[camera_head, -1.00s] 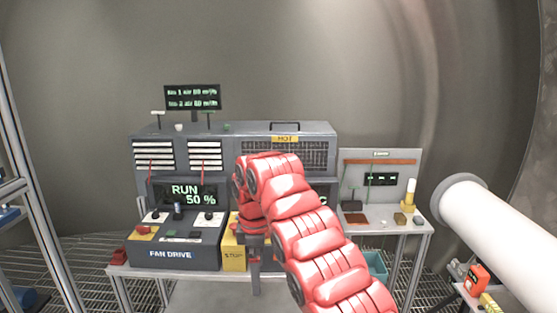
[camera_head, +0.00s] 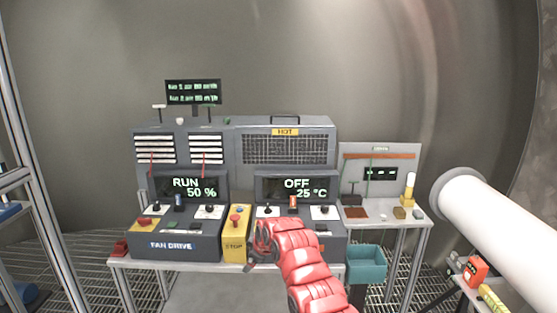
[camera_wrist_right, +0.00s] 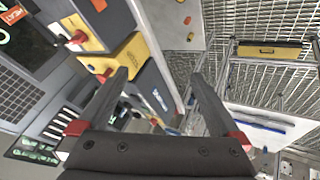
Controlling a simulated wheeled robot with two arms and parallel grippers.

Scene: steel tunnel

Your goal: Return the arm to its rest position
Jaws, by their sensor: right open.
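My red right arm (camera_head: 297,262) comes in from the bottom of the head view, in front of the control bench. Its gripper (camera_head: 249,267) is mostly hidden behind the arm; only a dark tip shows, low by the bench's front edge below the yellow stop box. In the right wrist view my right gripper (camera_wrist_right: 158,95) is open, with its two fingers apart and nothing between them. My left arm and gripper are not in view.
The fan drive console (camera_head: 176,240) reads RUN 50 %. The heater display (camera_head: 298,187) reads OFF 25 °C. The yellow stop box (camera_head: 236,233) stands between the consoles. A teal bin (camera_head: 366,265) is right of the arm. A white pipe (camera_head: 490,235) crosses the right side.

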